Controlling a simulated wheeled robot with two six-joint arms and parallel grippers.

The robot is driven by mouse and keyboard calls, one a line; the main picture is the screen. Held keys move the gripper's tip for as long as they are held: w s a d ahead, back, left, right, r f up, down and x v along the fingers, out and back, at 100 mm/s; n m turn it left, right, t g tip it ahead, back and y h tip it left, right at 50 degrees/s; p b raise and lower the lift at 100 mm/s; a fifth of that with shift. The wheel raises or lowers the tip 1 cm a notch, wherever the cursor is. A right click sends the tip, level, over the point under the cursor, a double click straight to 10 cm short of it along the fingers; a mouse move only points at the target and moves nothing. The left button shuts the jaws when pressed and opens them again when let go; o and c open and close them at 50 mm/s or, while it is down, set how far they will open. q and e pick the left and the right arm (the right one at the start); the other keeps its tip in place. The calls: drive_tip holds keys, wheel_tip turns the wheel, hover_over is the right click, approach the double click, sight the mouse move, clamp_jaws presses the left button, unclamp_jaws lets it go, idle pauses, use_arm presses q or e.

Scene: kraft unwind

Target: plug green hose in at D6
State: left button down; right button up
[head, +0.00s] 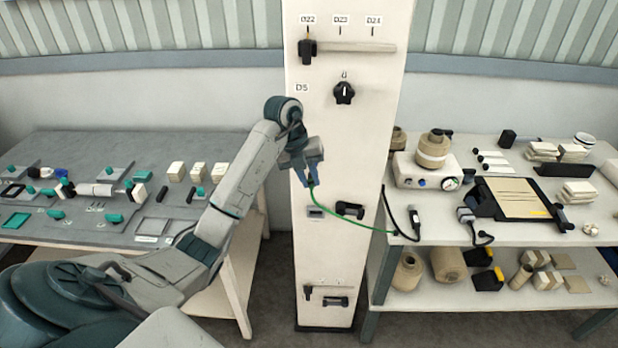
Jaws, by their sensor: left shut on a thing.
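My left gripper (308,181) points down in front of the white column (345,150), shut on the end of the green hose (345,219). The hose runs from the jaws down and right to the edge of the right table. The plug at its end is mostly hidden by the fingers. A small grey socket plate (315,212) is on the column just below the gripper, apart from it. I cannot read a D6 label. My right gripper does not show.
A black handle (350,210) sits right of the socket plate. Higher up are a black knob (344,93) and a slider (308,50). The left table (130,145) holds many small parts. The right table (420,235) holds a white device (420,178) and a black clipboard-like tray (480,204).

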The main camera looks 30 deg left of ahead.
use_arm(q)
drive_tip(key=shift+s+f, duration=0.1)
drive_tip(key=shift+f, duration=0.1)
idle(1.1)
drive_tip(key=shift+s, duration=0.1)
drive_tip(key=shift+s+d+p, duration=0.35)
drive_tip(key=shift+s+d, duration=0.3)
drive_tip(key=shift+s, duration=0.35)
drive_tip(key=shift+s+d+p, duration=0.35)
drive_tip(key=shift+s+d, duration=0.3)
drive_tip(key=shift+s, duration=0.35)
drive_tip(key=shift+f, duration=0.1)
